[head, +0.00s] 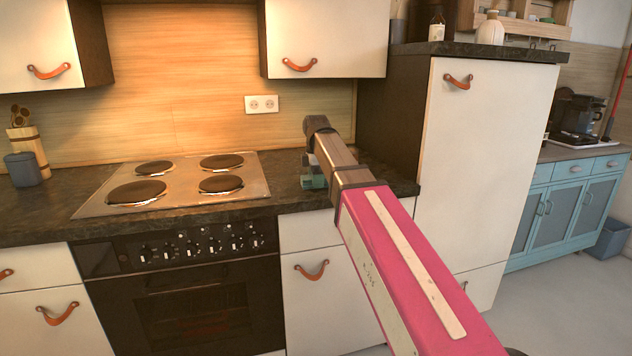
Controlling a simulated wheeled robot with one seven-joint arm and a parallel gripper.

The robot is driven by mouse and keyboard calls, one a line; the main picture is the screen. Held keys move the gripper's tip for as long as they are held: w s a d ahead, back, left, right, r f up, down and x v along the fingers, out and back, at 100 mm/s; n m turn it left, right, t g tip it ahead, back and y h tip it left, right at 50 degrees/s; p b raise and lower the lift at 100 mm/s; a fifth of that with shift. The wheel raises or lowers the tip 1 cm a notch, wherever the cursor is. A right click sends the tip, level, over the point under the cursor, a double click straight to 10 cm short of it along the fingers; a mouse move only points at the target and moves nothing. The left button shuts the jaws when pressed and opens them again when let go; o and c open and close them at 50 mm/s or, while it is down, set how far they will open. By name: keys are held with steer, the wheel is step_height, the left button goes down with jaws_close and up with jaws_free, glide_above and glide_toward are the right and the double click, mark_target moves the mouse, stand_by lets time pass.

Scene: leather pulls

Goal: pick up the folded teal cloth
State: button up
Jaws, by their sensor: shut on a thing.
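The folded teal cloth (314,183) shows as a small teal patch at the counter, right of the cooktop. My pink and brown arm covers much of it. My gripper (309,169) points down there, below the bent end of my arm, and is shut on the cloth. The fingers are small and partly hidden. I cannot tell whether the cloth touches the counter or is just above it.
The cooktop (171,183) with several round plates lies left of my gripper. A dark counter (375,181) runs beneath it. The tall white cabinet (487,150) stands close on the right. Upper cabinets (327,40) hang above, and a grey canister (23,169) stands far left.

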steer(key=shift+r, duration=0.45)
step_height(320, 180, up, 3)
steer(key=shift+w+f, duration=0.1)
steer(key=shift+f, duration=0.1)
steer(key=s+a+r, duration=0.3)
steer(key=a+r, duration=0.4)
steer(key=a, duration=0.4)
steer(key=shift+a, duration=0.2)
steer(key=o, duration=0.4)
steer(key=c, duration=0.3)
steer(key=shift+c, duration=0.2)
